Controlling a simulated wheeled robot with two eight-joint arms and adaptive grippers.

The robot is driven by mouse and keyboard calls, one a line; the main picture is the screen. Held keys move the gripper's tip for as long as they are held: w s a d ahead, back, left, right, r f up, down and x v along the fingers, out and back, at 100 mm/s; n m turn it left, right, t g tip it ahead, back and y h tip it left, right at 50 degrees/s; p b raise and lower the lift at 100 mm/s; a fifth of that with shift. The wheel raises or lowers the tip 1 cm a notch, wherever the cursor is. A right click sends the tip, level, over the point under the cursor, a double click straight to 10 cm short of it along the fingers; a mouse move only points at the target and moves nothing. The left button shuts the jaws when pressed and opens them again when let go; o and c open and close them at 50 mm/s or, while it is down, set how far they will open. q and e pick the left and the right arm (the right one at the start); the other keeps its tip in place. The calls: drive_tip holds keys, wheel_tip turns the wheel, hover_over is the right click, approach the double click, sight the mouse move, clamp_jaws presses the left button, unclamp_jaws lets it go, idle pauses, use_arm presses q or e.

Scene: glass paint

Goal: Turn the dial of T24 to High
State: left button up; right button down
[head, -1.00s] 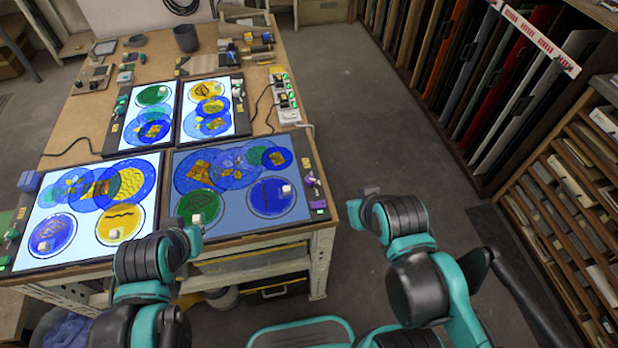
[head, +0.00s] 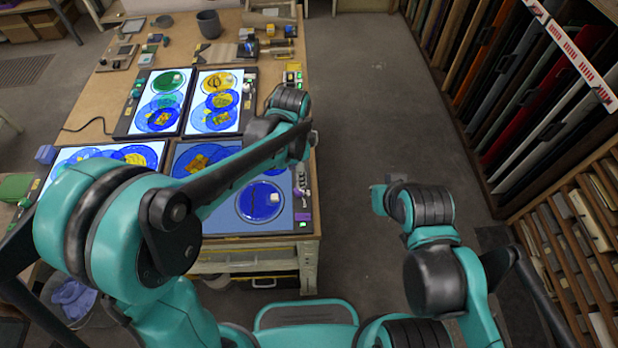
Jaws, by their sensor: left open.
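Four lit panels with painted glass discs lie on the table. The near right panel (head: 282,228) is dimmer and bluer than the others. A dark strip with small controls (head: 302,190) runs along its right edge. I cannot read any label, so I cannot tell which panel is T24. My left gripper (head: 304,148) is open and empty, above the far end of that strip; its fingers are small and partly covered by my wrist. My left arm hides much of the two near panels. My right gripper (head: 379,199) hangs over the floor right of the table; its fingers are unclear.
The far left panel (head: 157,102) and far right panel (head: 219,103) are bright white. Open floor (head: 370,110) lies right of the table, before the sheet racks.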

sight(299, 191)
use_arm(q)
drive_tip(key=shift+d+f, duration=0.3)
wheel_tip(299, 191, down, 8)
drive_tip(key=shift+a+r+b, duration=0.1)
drive_tip(key=shift+r+b, duration=0.1)
drive_tip(key=shift+b, duration=0.95)
clamp_jaws()
